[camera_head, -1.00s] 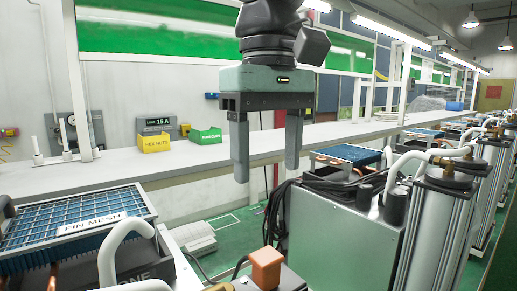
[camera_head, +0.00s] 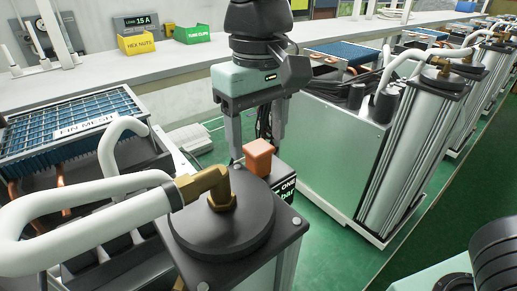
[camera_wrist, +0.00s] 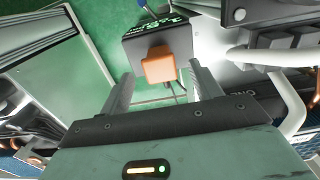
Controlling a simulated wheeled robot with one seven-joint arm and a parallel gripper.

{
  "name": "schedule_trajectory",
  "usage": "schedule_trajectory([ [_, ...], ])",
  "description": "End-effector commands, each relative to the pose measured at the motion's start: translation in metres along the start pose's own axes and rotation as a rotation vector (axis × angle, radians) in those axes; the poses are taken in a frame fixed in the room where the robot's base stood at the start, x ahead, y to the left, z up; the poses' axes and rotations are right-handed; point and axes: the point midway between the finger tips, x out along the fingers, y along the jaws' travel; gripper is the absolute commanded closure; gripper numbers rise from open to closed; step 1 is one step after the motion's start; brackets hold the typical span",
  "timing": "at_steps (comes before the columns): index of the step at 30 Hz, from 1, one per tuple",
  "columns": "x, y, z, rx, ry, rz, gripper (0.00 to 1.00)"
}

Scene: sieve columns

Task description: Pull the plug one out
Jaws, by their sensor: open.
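The plug also shows in the wrist view (camera_wrist: 159,65), on the box face (camera_wrist: 160,45).
A dark-capped column (camera_head: 222,225) with a brass elbow and thick white hose (camera_head: 90,215) stands close in front. A blue mesh tray (camera_head: 70,125) is at left. A large grey cabinet (camera_head: 335,150) stands right of the box. Green floor (camera_head: 320,240) is open between.

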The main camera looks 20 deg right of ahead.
Motion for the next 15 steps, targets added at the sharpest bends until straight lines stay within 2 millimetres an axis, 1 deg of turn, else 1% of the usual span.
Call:
schedule_trajectory([
  [3,0.019,0.000,0.001,-0.001,-0.005,0.002,0.36],
  [6,0.032,0.000,0.001,-0.001,-0.004,0.001,0.36],
  [10,0.043,0.000,0.000,0.000,-0.002,0.001,0.36],
  [15,0.047,0.000,0.000,0.000,0.000,0.001,0.36],
])
